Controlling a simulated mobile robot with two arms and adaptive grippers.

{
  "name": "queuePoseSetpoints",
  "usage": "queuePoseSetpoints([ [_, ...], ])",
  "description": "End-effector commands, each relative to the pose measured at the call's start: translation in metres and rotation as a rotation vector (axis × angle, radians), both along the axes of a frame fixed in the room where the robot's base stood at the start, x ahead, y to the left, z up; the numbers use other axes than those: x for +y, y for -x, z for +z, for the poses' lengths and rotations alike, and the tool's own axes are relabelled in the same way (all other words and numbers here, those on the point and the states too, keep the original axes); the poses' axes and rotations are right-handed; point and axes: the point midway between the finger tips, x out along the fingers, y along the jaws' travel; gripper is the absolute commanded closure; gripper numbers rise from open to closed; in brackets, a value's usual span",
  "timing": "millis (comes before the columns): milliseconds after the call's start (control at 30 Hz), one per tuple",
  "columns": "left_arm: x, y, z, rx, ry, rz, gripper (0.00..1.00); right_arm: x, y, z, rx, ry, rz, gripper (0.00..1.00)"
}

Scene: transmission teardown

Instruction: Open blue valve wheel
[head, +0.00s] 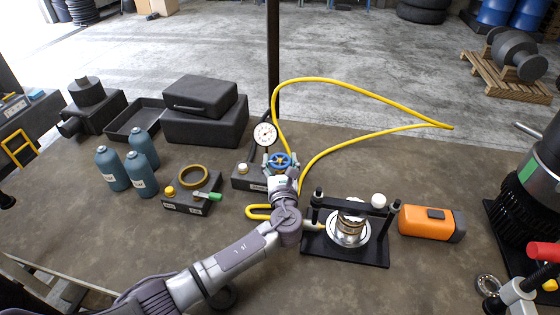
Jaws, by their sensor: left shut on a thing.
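The blue valve wheel (279,159) stands on a small dark unit (246,178) in the middle of the table, with a round white-faced gauge (265,134) just behind and left of it. My left arm reaches up from the bottom left, and my left gripper (279,170) is at the wheel, shut on it. The gripper covers the near side of the wheel and most of the valve body. My right gripper is not in view.
A yellow hose (345,87) loops behind the wheel. A black press fixture (345,245) holding a metal part and an orange case (427,222) stand to the right. Teal bottles (112,168) and black cases (205,125) stand left.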

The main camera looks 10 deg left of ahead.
Motion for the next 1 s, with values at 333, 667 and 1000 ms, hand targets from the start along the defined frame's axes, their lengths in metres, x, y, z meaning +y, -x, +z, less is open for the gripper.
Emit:
queuePoseSetpoints([
  [333,0.0003,-0.0003,0.0,0.0,-0.002,0.051,0.69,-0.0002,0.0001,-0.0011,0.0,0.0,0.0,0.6],
  [667,0.0003,-0.0004,0.0003,0.0,-0.002,0.051,0.3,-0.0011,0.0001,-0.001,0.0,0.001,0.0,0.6],
  [1000,0.0002,-0.0004,0.0002,-0.001,-0.001,0.05,0.09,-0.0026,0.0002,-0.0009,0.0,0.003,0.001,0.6],
])
